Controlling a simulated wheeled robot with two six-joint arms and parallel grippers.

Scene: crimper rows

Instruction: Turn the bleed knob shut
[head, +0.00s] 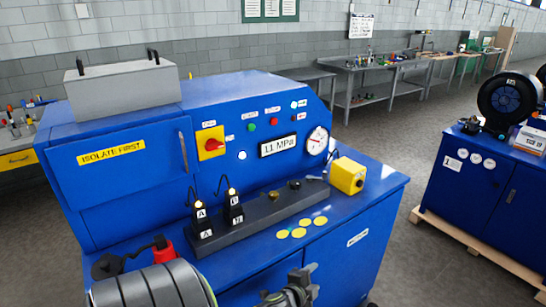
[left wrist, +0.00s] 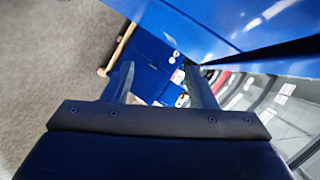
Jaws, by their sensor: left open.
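The blue machine (head: 255,105) has a panel with a display (head: 278,146) reading "11 MPa" and a round dial gauge (head: 317,141). A dark grey block (head: 255,212) on its deck carries a small brass-coloured knob (head: 273,195) and a small black knob (head: 294,184). No readable label tells which is the bleed knob. My left gripper (head: 303,284) is low at the front of the machine, apart from both knobs. In the left wrist view the gripper (left wrist: 160,82) is open, with nothing between its fingers. My right gripper is not in view.
Two black units (head: 202,218) with lit tops stand on the block. Yellow discs (head: 299,232) and a yellow box (head: 347,175) lie to its right. A red-and-yellow switch (head: 210,143) is on the panel. Another blue cabinet (head: 480,195) stands right.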

